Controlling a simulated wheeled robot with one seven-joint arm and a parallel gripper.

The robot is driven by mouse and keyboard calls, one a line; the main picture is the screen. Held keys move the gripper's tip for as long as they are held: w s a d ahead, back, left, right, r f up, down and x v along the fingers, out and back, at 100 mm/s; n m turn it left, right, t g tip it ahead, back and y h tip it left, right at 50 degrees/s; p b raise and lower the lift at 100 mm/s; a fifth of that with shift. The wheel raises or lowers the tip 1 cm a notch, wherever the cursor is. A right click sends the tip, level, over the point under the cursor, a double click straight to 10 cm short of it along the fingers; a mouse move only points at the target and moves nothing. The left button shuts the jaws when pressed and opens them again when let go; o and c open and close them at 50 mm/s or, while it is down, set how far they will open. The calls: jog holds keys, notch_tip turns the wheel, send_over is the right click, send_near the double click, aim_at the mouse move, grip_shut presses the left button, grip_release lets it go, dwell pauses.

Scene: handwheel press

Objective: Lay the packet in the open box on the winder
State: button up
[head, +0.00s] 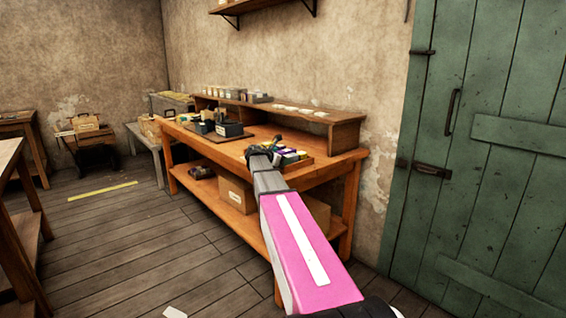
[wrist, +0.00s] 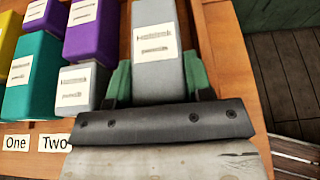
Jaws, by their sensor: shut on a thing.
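A grey packet (wrist: 155,50) with a white printed label sits between the green fingers of my gripper (wrist: 160,82) in the wrist view. My gripper is shut on it. In the head view my gripper (head: 262,153) is over the near right end of the orange workbench (head: 222,150), among the coloured packets; the held packet is hard to make out there. A box with a handle (head: 85,122) stands on a small dark stand at the far left. I cannot tell whether that stand is the winder or whether the box is open.
Purple (wrist: 92,30), teal (wrist: 33,75), yellow (wrist: 8,35) and another grey packet (wrist: 84,84) lie left of the held one. Cards read One (wrist: 16,143) and Two (wrist: 55,143). A raised shelf (head: 340,118) backs the bench. Floor left of the bench (head: 130,235) is mostly clear.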

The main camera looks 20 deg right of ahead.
jog(key=shift+f, duration=0.2)
jog(key=o, duration=1)
jog(key=shift+s, duration=0.1)
